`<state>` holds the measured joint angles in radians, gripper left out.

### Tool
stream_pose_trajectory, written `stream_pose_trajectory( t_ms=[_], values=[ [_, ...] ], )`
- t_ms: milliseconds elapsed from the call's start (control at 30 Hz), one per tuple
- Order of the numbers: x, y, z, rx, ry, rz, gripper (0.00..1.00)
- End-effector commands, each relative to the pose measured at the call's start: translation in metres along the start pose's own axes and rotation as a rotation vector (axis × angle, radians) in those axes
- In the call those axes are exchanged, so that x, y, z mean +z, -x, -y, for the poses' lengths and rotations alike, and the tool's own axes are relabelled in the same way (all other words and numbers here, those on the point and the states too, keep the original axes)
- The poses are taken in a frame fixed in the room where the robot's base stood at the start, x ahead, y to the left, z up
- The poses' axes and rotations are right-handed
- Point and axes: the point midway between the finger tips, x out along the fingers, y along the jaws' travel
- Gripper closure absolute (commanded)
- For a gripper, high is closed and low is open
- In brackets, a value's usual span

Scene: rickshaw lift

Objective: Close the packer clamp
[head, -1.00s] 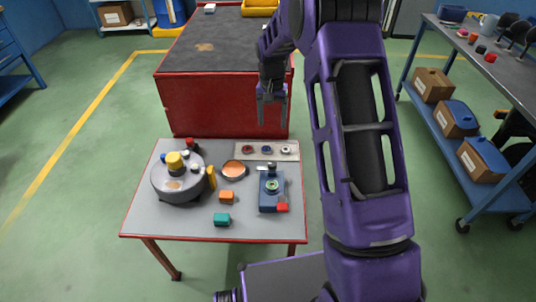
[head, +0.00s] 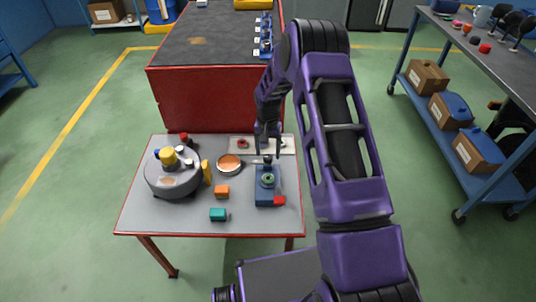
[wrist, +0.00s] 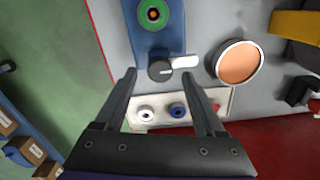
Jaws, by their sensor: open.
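The packer clamp appears to be the blue fixture (head: 265,197) at the right of the small grey table, with a green-ringed round part on top. In the wrist view its blue plate (wrist: 150,42) carries a black knob (wrist: 160,71) with a white lever (wrist: 185,62) pointing right. My gripper (head: 266,153) is open and empty, pointing down above the table just beyond the fixture. In the wrist view the knob lies between the fingertips (wrist: 160,74). I cannot tell whether the fingers touch it.
A pale strip (head: 235,151) with small round parts lies behind the clamp. A red-sided bench (head: 200,105) stands behind.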

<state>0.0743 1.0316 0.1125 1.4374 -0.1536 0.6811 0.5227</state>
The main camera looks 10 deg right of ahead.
Motion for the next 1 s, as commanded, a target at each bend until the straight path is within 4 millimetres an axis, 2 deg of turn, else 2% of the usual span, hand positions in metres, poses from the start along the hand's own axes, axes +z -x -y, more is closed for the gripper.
stream_pose_trajectory(
  t_ms=[133,467,833,867,1000],
  values=[
    [0.0001,-0.0117,-0.0001,0.000,0.000,0.001,0.29],
    [0.0000,-0.0141,-0.0001,0.000,-0.001,0.000,0.30],
    [0.0000,-0.0139,-0.0001,0.000,-0.001,0.000,0.97],
    [0.0000,-0.0139,-0.0001,0.000,-0.001,0.000,1.00],
    [0.0000,-0.0139,-0.0001,0.000,0.000,0.000,1.00]
  ],
)
